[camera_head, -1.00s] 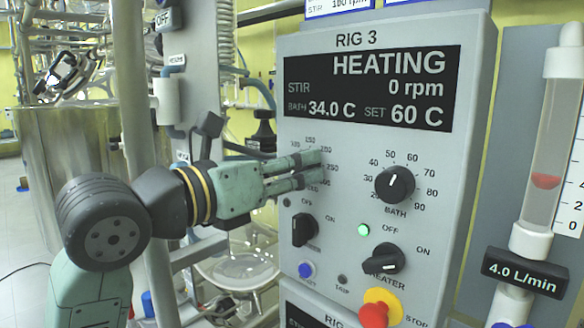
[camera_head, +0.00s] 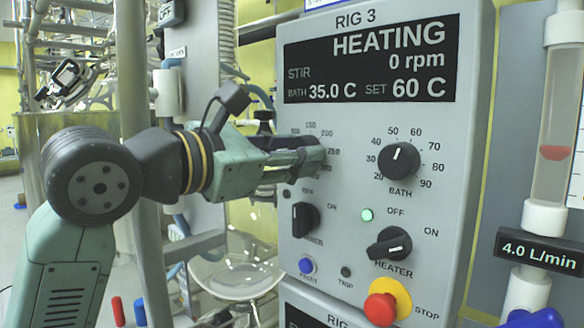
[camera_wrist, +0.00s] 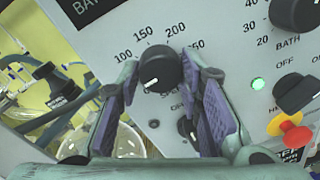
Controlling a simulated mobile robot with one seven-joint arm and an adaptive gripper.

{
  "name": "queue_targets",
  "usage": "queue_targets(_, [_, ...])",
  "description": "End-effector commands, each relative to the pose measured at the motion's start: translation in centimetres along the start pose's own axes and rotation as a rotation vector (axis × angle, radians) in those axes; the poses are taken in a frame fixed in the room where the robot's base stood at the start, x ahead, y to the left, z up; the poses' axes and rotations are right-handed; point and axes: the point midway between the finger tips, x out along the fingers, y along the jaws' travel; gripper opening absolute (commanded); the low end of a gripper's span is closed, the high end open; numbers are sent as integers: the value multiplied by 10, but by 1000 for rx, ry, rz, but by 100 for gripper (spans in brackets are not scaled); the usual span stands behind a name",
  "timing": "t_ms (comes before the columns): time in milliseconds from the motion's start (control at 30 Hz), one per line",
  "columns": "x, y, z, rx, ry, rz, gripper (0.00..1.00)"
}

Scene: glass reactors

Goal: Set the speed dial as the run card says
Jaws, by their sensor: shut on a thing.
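The speed dial (camera_wrist: 158,70) is a round black knob with a white mark that sits at its lower left in the wrist view. Printed numbers 100, 150, 200 and 250 arc around it; 250 is partly covered by a finger. My gripper (camera_wrist: 166,78) has one finger pad on each side of the dial and is shut on it. In the head view my gripper (camera_head: 316,158) reaches the left of the panel and hides the dial. The Rig 3 display (camera_head: 370,60) reads HEATING, stir 0 rpm, bath 35.0 C, set 60 C. No readable run card is in view now.
To the right of the dial are the bath knob (camera_head: 399,161), the heater switch (camera_head: 389,244) and a red stop button (camera_head: 380,309). Another black switch (camera_head: 305,219) is just below my gripper. A flow tube (camera_head: 556,130) stands right of the panel, glassware (camera_head: 235,275) at lower left.

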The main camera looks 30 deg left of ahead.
Motion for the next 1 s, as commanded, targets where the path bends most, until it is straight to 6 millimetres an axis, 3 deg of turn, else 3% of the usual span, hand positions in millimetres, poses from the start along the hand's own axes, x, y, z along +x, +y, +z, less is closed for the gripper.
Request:
queue_targets(600, [0, 0, 0, 575, 26, 7, 6])
queue_targets(1000, [0, 0, 1, 835, 38, 9, 5])
